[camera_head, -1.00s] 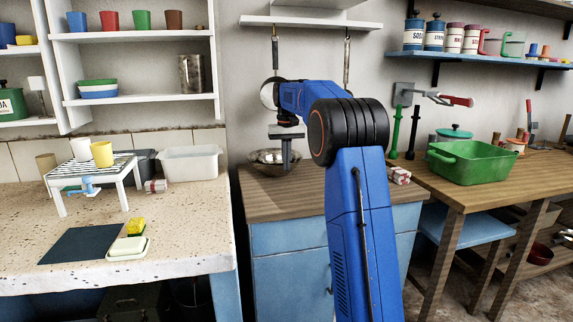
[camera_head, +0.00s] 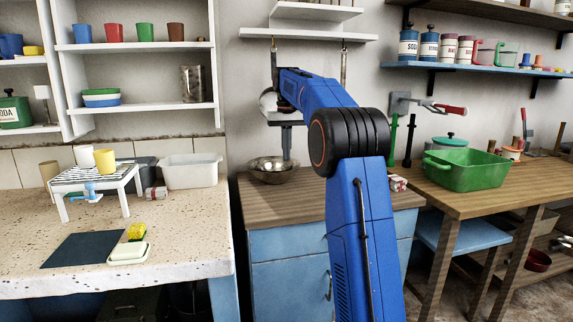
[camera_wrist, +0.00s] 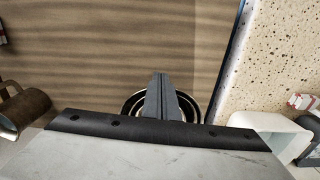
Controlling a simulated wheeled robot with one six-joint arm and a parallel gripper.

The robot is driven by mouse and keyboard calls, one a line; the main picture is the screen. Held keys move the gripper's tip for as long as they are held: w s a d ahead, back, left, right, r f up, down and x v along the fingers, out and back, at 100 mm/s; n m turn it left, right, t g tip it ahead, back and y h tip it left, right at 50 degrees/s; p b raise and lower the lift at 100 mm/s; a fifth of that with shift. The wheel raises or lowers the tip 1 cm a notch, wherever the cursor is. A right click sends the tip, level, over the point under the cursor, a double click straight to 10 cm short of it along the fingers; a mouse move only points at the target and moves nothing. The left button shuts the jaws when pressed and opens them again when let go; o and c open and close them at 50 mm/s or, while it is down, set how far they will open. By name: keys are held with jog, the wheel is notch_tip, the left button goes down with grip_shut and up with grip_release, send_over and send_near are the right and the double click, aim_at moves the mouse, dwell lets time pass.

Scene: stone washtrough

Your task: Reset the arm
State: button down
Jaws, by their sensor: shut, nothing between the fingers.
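My blue arm rises in front of the wooden-topped blue cabinet in the head view. My gripper (camera_head: 286,150) points down above the metal bowl (camera_head: 268,170) on the cabinet top, with its tip near the bowl's right side. In the wrist view my gripper (camera_wrist: 160,78) shows as closed grey fingers with nothing held. The bowl (camera_wrist: 128,108) lies behind and below the fingers there, partly hidden by them.
The speckled stone counter (camera_head: 190,225) at left holds a white tub (camera_head: 192,171), a small rack (camera_head: 95,180) and a soap dish (camera_head: 128,252). A green pan (camera_head: 466,171) stands on the right table. Two small shelves (camera_head: 310,35) hang above my arm.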

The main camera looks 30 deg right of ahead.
jog(key=shift+r, duration=0.75)
jog(key=shift+s+a, duration=0.1)
jog(key=s+a+f+n+t, duration=0.1)
jog(key=s+a, duration=0.6)
jog(key=s, duration=0.5)
jog(key=s+a+f+n+t, duration=0.1)
jog(key=s+a+f, duration=0.1)
jog(key=s+a, duration=0.7)
jog(key=s+a+f+n+t, duration=0.1)
jog(key=s+a+f, duration=0.1)
jog(key=s+f, duration=0.7)
jog(key=s+a+f+t, duration=0.1)
jog(key=s+a+f, duration=0.1)
jog(key=s+f, duration=0.8)
jog(key=s, duration=0.7)
jog(key=shift+a+f+n+t, duration=0.15)
jog(key=shift+f+n+t, duration=0.15)
jog(key=shift+n+t, duration=0.1)
